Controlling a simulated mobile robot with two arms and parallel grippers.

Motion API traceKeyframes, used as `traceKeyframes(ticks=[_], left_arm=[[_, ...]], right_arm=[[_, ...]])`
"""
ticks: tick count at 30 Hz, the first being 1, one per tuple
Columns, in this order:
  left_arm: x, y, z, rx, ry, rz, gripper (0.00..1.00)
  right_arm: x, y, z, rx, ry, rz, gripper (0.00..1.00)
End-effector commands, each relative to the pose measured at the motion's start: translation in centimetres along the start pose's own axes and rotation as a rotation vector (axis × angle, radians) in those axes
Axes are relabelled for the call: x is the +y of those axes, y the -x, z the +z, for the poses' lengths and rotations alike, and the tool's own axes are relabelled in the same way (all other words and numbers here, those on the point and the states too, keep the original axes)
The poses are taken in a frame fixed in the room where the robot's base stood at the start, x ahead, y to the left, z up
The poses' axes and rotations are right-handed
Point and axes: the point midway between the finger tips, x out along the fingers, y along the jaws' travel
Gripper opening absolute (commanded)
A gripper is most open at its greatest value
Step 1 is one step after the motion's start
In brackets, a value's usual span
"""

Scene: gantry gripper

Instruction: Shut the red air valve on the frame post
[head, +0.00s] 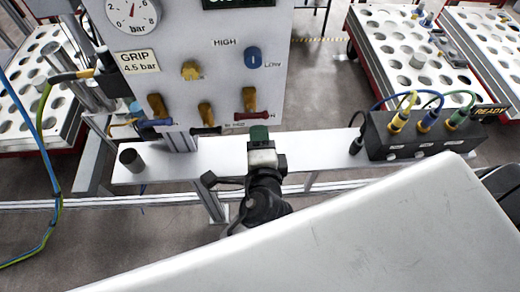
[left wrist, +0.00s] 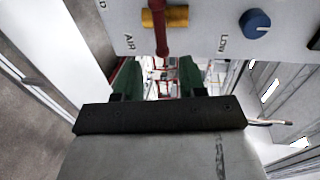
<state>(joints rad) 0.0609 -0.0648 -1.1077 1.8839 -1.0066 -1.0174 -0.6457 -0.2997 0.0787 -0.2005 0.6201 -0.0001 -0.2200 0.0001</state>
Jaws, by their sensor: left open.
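The red air valve lever (head: 254,115) lies level across its upright brass body (head: 249,98), at the panel's lower right. In the left wrist view the red lever (left wrist: 161,32) crosses the brass body (left wrist: 178,17), with an AIR label beside it. My left gripper (head: 259,135) is just below the lever in the head view, its green fingertips partly overlapping. In the left wrist view the gripper (left wrist: 158,78) is open, its green fingers apart. The lever's free end points into the gap between them; I cannot tell whether it touches. My right gripper is out of view.
The panel (head: 220,70) also carries a blue lever (head: 155,123), a black lever (head: 206,130) and a blue HIGH/LOW knob (head: 253,57). A dark cup (head: 131,160) and a connector box (head: 425,135) stand on the shelf below. Cables hang at left.

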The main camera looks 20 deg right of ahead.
Motion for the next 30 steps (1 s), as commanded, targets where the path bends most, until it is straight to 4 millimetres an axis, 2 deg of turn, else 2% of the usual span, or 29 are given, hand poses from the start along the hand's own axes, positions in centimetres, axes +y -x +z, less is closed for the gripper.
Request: traceKeyframes(ticks=[3, 7, 24, 27, 29, 30], left_arm=[[0.2, 1.5, -0.1, 0.001, 0.0, 0.001, 0.41], [0.1, 2.3, 0.0, 0.0, 0.0, 0.0, 0.41], [0.1, 2.4, 0.0, 0.0, -0.001, 0.002, 0.41], [1.8, 1.7, 0.1, 0.001, 0.005, 0.034, 0.41], [4.0, 0.8, 0.4, 0.001, 0.015, 0.075, 0.41], [6.1, 0.0, 0.7, 0.001, 0.028, 0.115, 0.41]], right_arm=[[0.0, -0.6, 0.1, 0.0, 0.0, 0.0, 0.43], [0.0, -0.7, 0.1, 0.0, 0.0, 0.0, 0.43], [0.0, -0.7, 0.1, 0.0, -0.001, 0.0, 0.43], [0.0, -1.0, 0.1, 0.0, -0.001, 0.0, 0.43], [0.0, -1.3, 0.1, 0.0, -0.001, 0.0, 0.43], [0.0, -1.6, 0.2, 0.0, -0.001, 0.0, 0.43]])
